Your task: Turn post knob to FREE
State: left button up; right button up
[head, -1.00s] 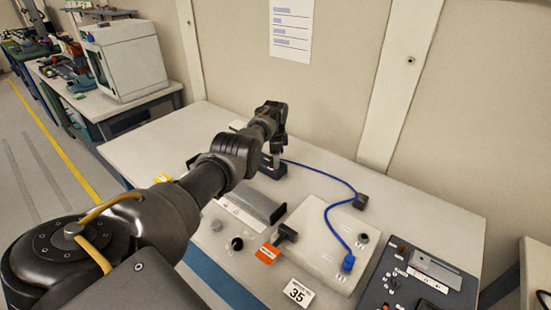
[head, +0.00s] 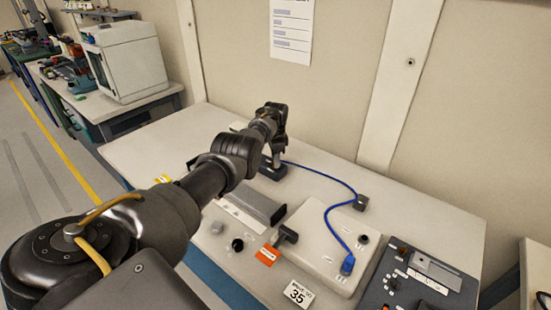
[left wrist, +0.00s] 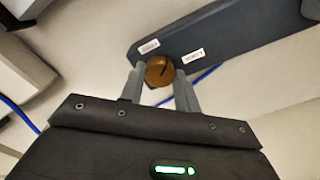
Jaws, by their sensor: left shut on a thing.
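The post knob (left wrist: 159,72) is a round brown knob with a dark line on its face, in the left wrist view. It sits at the edge of a dark grey body (left wrist: 235,32) that carries two small white labels, one on each side of the knob; their print is too small to read surely. My left gripper (left wrist: 160,85) has its two grey fingers closed on the knob from both sides. In the head view my left gripper (head: 273,143) is at the back of the bench, above a dark base (head: 272,169), and the arm hides the knob. My right gripper is not in view.
A blue cable (head: 331,214) runs from near the post across the bench (head: 150,146) to a pale flat box (head: 318,240). A grey block (head: 262,208) and an orange tag (head: 267,255) lie in front. A dark control panel (head: 412,287) is at right.

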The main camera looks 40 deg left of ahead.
pick_arm(q)
jog(key=n, duration=1)
jog(key=shift+n, duration=0.3)
dwell(0.4)
jog(key=o, duration=1)
jog(key=shift+r, duration=0.1)
